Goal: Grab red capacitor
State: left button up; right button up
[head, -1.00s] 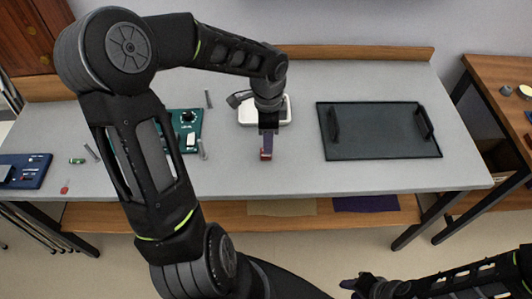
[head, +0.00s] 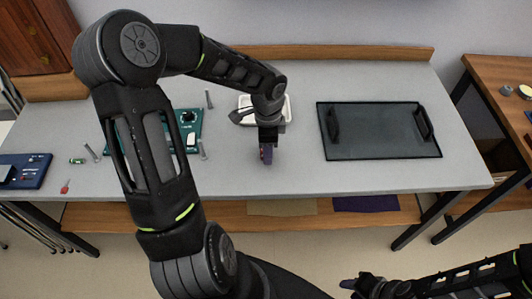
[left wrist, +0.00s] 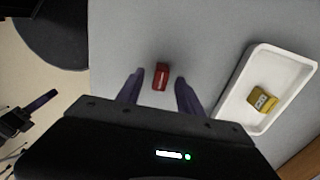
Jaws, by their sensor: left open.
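The red capacitor (left wrist: 161,76) lies on the grey table in the left wrist view, between the tips of the two purple fingers, with a gap on each side. My left gripper (left wrist: 158,85) is open and points at it. In the head view my left gripper (head: 267,152) is low over the middle of the table, and its fingers hide most of the capacitor. My right gripper (head: 350,284) is at the bottom right of the head view, away from the table; its jaw opening is not clear.
A white tray (head: 287,112) stands just behind my left gripper; a yellow part (left wrist: 262,99) lies in it. A dark tray with handles (head: 378,140) is to the right. A green board (head: 193,118), a blue board (head: 28,177) and a small red part (head: 65,186) are to the left.

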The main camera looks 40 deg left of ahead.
pick_arm(q)
jog(key=shift+c, duration=0.4)
grip_shut()
jog(key=shift+r, duration=0.1)
notch_tip(320, 180, up, 10)
dwell(0.6)
dwell(0.5)
